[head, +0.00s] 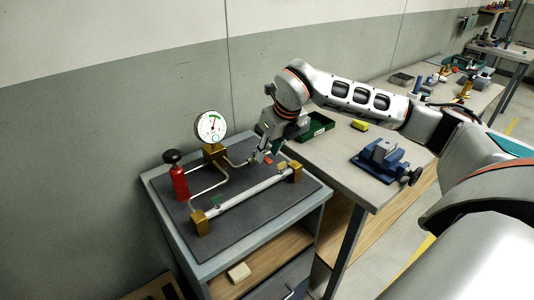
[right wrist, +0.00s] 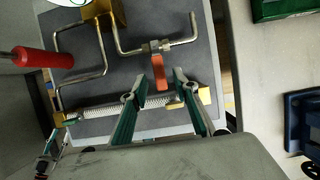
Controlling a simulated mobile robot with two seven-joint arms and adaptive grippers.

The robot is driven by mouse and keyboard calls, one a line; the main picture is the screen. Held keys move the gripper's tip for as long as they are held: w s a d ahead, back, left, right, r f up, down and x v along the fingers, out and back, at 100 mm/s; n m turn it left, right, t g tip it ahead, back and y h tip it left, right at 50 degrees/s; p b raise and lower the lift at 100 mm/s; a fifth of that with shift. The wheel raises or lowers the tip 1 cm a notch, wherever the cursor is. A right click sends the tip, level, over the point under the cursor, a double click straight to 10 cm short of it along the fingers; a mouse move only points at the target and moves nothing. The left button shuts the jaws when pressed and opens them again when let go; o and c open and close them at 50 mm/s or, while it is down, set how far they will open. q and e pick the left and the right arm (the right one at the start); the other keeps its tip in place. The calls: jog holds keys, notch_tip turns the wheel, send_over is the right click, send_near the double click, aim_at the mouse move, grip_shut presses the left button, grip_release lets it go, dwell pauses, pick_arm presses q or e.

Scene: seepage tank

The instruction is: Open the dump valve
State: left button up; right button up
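The valve with the orange lever (right wrist: 159,72), which looks like the dump valve, sits on a thin bent pipe (right wrist: 130,50) leading from a brass block. Its lever points down the right wrist view, roughly across the pipe. In the head view the orange lever (head: 268,160) is partly hidden by my right gripper (head: 264,154). My right gripper (right wrist: 160,76) has its fingers apart, with the lever's end showing between the fingertips and a gap on each side. Contact cannot be told.
The rig stands on a dark mat (head: 235,232) on a grey cabinet. A round gauge (head: 210,126), a red cylinder with black knob (head: 180,182) and a long silver tube (head: 248,193) surround the valve. A bench on the right holds a green tray (head: 318,128) and blue vise (head: 380,157).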

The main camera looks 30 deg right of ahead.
jog(key=shift+w+f, duration=0.25)
jog(key=shift+f, duration=0.35)
grip_shut()
